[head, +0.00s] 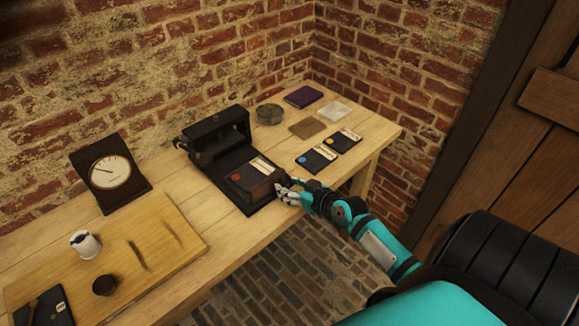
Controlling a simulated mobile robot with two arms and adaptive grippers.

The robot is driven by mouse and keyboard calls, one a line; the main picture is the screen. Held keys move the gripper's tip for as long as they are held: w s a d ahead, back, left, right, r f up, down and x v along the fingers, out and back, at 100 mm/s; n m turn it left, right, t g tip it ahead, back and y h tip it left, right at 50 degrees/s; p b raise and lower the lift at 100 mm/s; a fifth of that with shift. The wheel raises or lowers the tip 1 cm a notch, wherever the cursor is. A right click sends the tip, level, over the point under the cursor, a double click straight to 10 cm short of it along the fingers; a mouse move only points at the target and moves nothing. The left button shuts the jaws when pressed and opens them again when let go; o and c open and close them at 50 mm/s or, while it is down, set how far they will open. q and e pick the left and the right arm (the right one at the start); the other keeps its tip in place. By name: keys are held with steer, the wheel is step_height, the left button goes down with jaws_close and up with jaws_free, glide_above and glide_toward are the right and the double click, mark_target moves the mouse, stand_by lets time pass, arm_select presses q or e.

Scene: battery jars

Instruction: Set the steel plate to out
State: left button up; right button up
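A dark apparatus (219,135) with an upright frame stands on the wooden table. On its black base, a block with a red dot (236,177) and pale strips (263,166) faces up. I cannot tell for certain which part is the steel plate. My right gripper (282,189) is at the right front edge of this block, touching it or very close. Its fingertips are small and partly merge with the dark block, so I cannot tell whether they are open or shut. My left gripper is not in view.
Panels with a blue dot (316,159) and a yellow dot (344,141) lie right of the apparatus. Behind them are a brown square (307,128), a pale square (335,112), a purple square (304,96) and a grey bowl (269,114). A dial (110,171) and a wooden board (165,225) are left.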

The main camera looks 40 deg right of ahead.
steer(key=a+v, duration=0.1)
steer(key=v, duration=1.1)
steer(key=shift+d, duration=0.4)
steer(key=s+a+f+m+g+h, duration=0.1)
steer(key=s+f+g, duration=0.35)
steer(key=f, duration=1.05)
steer(key=s+f+m+g+h, duration=0.15)
steer(key=s+f, duration=0.55)
steer(key=f, duration=0.8)
steer(key=s+a+f+n+g, duration=0.2)
steer(key=s+a+f+g, duration=0.1)
steer(key=s+a+f, duration=0.4)
steer(key=s+a+f+n+g+y, duration=0.1)
steer(key=s+a+f+n+g, duration=0.1)
steer(key=s+a+f, duration=0.5)
steer(key=s+f+g, duration=0.1)
steer(key=s+f, duration=0.2)
steer(key=s, duration=0.4)
steer(key=shift+a, duration=0.2)
